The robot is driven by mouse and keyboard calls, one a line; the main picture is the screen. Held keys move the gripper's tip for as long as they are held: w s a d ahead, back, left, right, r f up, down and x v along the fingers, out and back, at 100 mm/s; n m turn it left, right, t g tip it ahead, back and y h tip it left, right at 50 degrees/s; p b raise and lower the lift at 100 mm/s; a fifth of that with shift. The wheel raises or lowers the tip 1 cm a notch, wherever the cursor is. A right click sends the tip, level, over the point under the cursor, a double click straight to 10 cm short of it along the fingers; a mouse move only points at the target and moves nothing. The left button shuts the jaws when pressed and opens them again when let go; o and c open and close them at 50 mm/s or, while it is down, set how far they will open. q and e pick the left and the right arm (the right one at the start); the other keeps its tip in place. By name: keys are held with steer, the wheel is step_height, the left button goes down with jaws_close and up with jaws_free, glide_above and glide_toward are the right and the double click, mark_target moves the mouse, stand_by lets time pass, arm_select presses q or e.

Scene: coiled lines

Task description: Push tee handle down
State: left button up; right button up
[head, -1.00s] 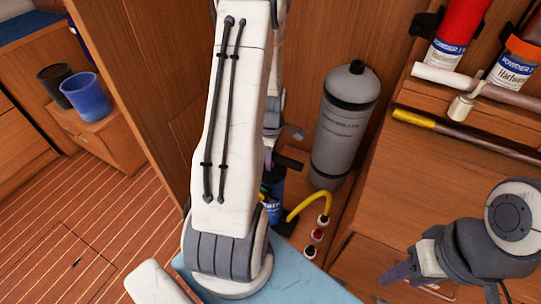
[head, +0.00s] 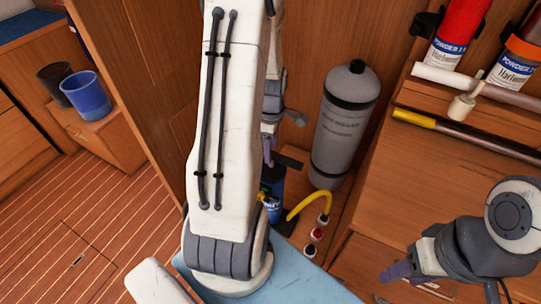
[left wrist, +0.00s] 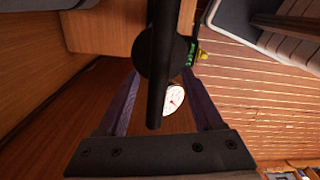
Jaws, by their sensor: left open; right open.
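The pump, a blue cylinder (head: 274,207) with a black top, stands beside the grey tank, partly hidden behind my left arm in the head view. Its black tee handle (head: 289,161) sticks out to the right above it. In the left wrist view the dark tee handle (left wrist: 154,75) runs lengthwise between the fingers, with a white round gauge (left wrist: 174,98) beyond it. My left gripper (head: 267,152) is open, its fingers on either side of the handle; I cannot tell whether they touch it. My right gripper (head: 390,274) is at the lower right, away from the pump.
A grey tank (head: 345,125) stands just right of the pump. A yellow hose (head: 306,198) curves from the pump towards several small capped fittings (head: 316,236). Wooden panels are close behind. Blue and dark cups (head: 86,96) stand at the far left.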

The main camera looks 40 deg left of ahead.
arm_select(q)
step_height(320, 180, up, 5)
steer(key=shift+r, duration=0.2)
stand_by(0.5)
steer(key=shift+d, duration=0.15)
steer(key=s+d+r+m+p, duration=0.1)
steer(key=d+r+m, duration=0.3)
steer(key=d+m, duration=0.45)
steer(key=d+r+m+p, duration=0.1)
steer(key=d+r+m, duration=0.35)
steer(key=d, duration=0.65)
steer(key=s+d+r+m+h+p, duration=0.1)
steer(key=s+d+r+m, duration=0.3)
steer(key=s+d+m, duration=0.7)
steer(key=s+m, duration=0.3)
steer(key=m, duration=0.3)
steer(key=shift+s+d, duration=0.35)
